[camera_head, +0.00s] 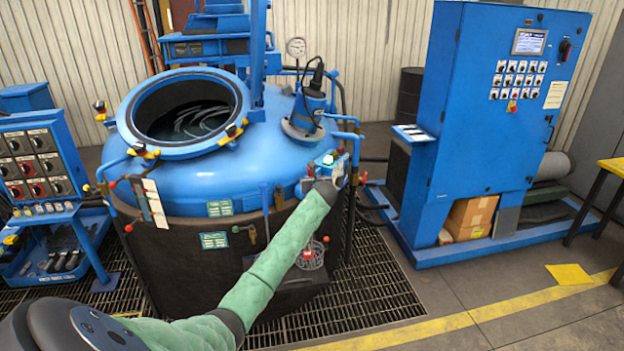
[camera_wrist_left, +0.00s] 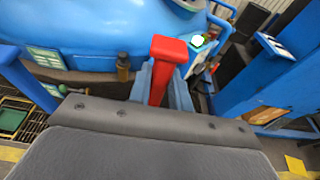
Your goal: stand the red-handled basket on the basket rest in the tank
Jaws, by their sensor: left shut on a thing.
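My left gripper (camera_head: 333,183) is at the front right of the blue tank (camera_head: 190,175), on the end of my green-sleeved arm. In the left wrist view it is shut on an upright red handle (camera_wrist_left: 168,52), gripped between its fingers. A wire basket (camera_head: 312,262) with a red part shows below the gripper in the head view, partly behind my arm; I cannot tell whether it joins the held handle. The tank's round mouth (camera_head: 243,98) is open, with curved shapes inside. I cannot make out the basket rest. My right gripper is not in view.
A motor unit (camera_head: 308,110) and a gauge (camera_head: 296,47) stand on the tank top near the mouth. Small clamps line the rim. A blue control cabinet (camera_head: 500,130) stands at the right, a switch panel (camera_head: 35,165) at the left.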

